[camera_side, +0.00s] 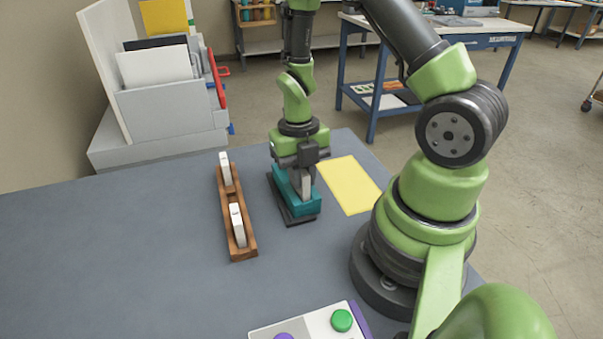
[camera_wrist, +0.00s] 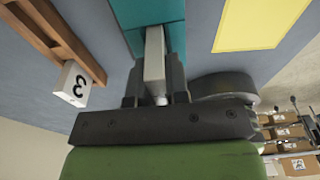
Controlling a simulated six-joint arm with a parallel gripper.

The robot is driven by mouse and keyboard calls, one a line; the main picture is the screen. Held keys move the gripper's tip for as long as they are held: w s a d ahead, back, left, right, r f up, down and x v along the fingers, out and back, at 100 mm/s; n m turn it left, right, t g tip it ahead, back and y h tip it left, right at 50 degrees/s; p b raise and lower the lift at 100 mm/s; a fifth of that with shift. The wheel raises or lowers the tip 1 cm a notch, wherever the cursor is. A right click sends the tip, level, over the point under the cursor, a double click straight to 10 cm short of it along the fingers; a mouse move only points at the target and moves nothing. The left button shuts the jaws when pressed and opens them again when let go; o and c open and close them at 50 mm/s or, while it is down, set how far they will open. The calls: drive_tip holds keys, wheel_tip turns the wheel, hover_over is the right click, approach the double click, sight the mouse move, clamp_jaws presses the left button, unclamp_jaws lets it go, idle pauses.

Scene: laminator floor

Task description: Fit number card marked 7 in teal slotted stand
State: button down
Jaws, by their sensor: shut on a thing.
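The teal slotted stand (camera_side: 291,200) sits on a dark base on the grey-blue table; it also shows in the wrist view (camera_wrist: 148,10). My gripper (camera_side: 304,178) points down right over the stand. In the wrist view my gripper (camera_wrist: 156,92) is shut on a pale number card (camera_wrist: 154,55), seen edge-on between the fingers. The card (camera_side: 306,187) is upright at the stand, its lower end at the teal body. Its number is not visible, and I cannot tell how deep it sits in the slot.
A wooden rack (camera_side: 247,247) left of the stand holds white cards (camera_side: 237,225); one marked 3 (camera_wrist: 74,86) shows in the wrist view. A yellow sheet (camera_side: 349,185) lies right of the stand. A button panel (camera_side: 310,326) is at the front. The table's left is clear.

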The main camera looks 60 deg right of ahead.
drive_tip(key=shift+f, duration=0.25)
idle(0.4)
drive_tip(key=c, duration=0.7)
unclamp_jaws()
drive_tip(key=shift+r, duration=3.8)
